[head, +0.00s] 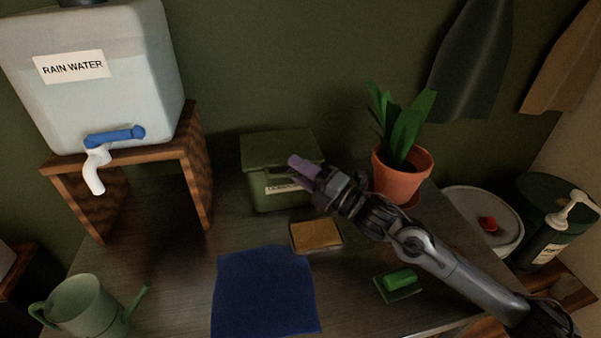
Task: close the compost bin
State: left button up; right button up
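The compost bin (262,190) is a dark green box with a pale, partly hidden label, standing at the back middle of the table. Its green lid (275,148) lies across the top and looks down; the front right corner is hidden, so I cannot tell if it is fully seated. My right gripper (303,168), with purple fingertips, is at the bin's front right, over the lid's front edge. I cannot tell whether it touches the lid, or whether its fingers are apart. My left gripper is not in view.
A potted plant (402,173) stands right of the bin. A sponge (317,236) and blue cloth (264,292) lie in front. A rain water tank (90,85) on a wooden stand is left, a watering can (80,308) front left, a green block (400,279) front right.

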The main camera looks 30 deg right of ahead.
dwell(0.4)
jog(key=v, duration=1)
jog(key=shift+s, duration=0.3)
jog(key=shift+d, duration=0.1)
dwell(0.4)
